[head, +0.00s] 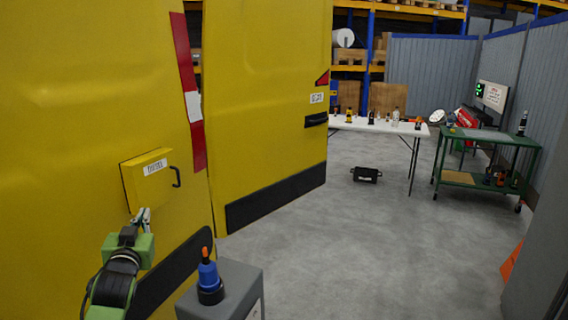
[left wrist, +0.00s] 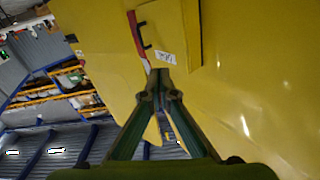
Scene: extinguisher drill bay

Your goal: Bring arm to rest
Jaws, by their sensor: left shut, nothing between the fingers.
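My left arm (head: 112,285) comes in from the lower left in the head view, green and black. Its left gripper (head: 142,216) is shut and empty, pointing up in front of the yellow van. The fingertips are just below a small yellow fuel flap (head: 146,183) with a white label and a black handle. I cannot tell whether they touch the van. In the left wrist view the two fingers (left wrist: 160,82) come together at their tips, against a background of yellow panel. My right gripper is out of view.
A blue bottle-like object with an orange tip (head: 208,275) stands on a grey box (head: 248,283) close to the right of my arm. A white table (head: 345,124), a green cart (head: 488,139) and a black case (head: 367,174) are farther off. The grey floor between is clear.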

